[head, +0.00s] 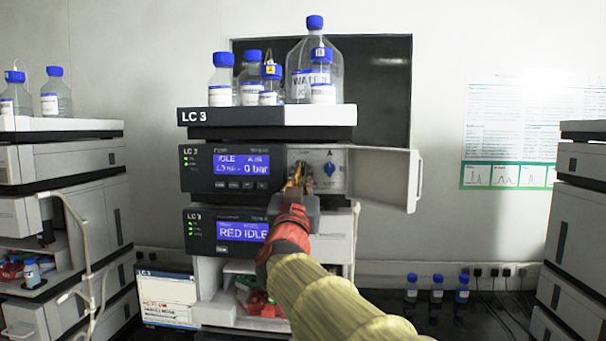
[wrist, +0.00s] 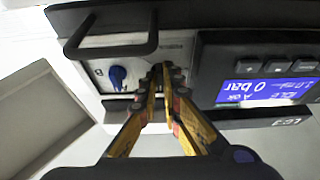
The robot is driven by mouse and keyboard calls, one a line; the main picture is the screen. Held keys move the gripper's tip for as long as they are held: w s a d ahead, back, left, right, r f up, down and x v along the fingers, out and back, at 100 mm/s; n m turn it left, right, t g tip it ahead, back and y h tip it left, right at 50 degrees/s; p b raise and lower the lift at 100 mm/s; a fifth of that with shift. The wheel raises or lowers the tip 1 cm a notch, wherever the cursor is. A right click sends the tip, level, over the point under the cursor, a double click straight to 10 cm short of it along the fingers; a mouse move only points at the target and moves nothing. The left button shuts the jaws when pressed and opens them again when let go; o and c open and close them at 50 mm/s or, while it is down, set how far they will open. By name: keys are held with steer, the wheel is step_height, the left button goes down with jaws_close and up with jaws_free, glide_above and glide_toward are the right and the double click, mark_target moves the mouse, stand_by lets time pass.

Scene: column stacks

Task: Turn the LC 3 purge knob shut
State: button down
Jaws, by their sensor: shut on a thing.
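The LC 3 stack stands mid-frame in the head view. Its upper module (head: 226,187) shows a blue screen reading idle and 0 bar. To the right of that screen is a pale panel (head: 299,156) behind an open door (head: 384,178). My gripper (head: 300,176) reaches this panel from the front. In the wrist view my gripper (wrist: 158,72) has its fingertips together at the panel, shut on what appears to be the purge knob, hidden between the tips. A separate blue knob (head: 329,170) is just right of my gripper in the head view; the wrist view shows it left of the fingers (wrist: 118,76).
The open door hangs to the right of the panel, close to my gripper. A dark handle-like bar (wrist: 110,45) crosses the wrist view. Bottles (head: 252,80) stand on top of the stack. Other stacks flank it left (head: 60,158) and right (head: 580,190).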

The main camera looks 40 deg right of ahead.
steer(key=shift+r, duration=0.1)
stand_by(0.3)
steer(key=c, duration=2)
jaws_free()
steer(key=v, duration=1.2)
